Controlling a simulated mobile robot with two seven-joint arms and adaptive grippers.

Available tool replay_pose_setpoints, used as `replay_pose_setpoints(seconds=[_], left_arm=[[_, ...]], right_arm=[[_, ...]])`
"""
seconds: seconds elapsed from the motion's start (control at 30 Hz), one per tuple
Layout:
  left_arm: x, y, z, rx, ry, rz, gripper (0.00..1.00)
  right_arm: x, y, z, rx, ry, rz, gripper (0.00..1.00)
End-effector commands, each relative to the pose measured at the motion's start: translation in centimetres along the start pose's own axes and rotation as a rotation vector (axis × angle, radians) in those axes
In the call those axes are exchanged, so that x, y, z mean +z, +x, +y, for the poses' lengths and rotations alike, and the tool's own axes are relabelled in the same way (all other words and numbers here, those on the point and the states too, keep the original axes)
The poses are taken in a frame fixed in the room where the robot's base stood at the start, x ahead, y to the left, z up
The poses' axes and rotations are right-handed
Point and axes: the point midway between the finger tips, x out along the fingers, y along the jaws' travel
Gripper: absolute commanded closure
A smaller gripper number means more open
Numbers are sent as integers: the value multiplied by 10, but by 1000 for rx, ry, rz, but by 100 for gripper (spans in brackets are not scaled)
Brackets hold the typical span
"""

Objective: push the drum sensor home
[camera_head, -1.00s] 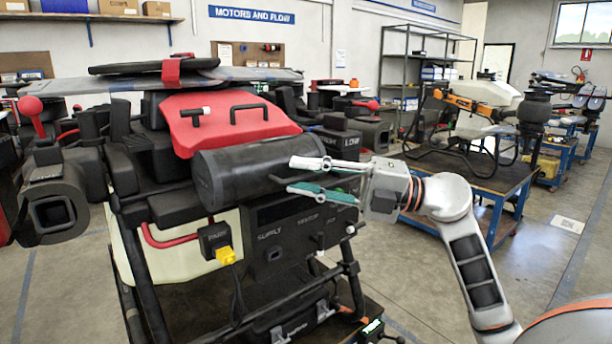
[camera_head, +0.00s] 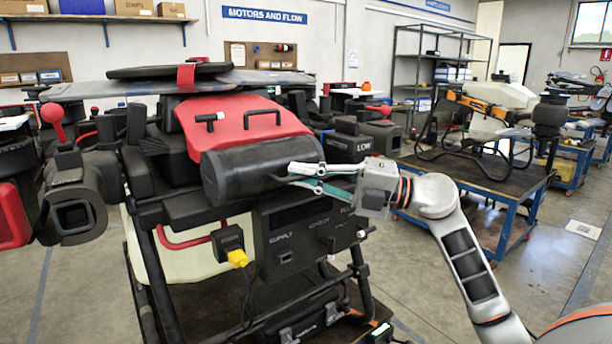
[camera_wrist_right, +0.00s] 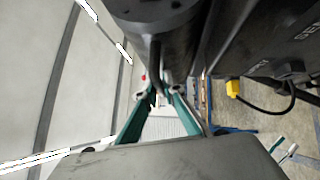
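The drum sensor (camera_head: 255,166) is a dark cylinder lying across the front of the drone, under the red cover. Its near end and a dark bar handle (camera_wrist_right: 155,62) show in the right wrist view, where the drum (camera_wrist_right: 155,22) fills the top middle. My right gripper (camera_head: 289,176) is at the drum's right end. Its teal-and-pale fingers, which also show in the right wrist view (camera_wrist_right: 161,94), are partly closed, with their tips on either side of the handle. I cannot tell whether both tips touch it. My left gripper is not in view.
The labelled black housing (camera_head: 310,235) with a yellow plug (camera_head: 237,258) sits just below the drum. A dark motor pod (camera_head: 72,215) sticks out at left. A blue bench (camera_head: 510,205) with another drone stands behind at right.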

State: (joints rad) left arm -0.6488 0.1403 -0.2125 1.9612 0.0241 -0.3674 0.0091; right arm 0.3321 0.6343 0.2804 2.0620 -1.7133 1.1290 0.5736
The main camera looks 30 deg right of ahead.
Motion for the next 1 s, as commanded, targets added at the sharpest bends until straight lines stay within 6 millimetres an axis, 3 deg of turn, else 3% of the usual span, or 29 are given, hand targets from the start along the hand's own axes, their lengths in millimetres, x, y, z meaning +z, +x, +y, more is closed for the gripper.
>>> replay_pose_setpoints(seconds=[0.47,1.0], left_arm=[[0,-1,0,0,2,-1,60],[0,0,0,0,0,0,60]], right_arm=[[1,-5,0,-1,1,-1,75],[1,-100,-1,-1,2,-4,75]])
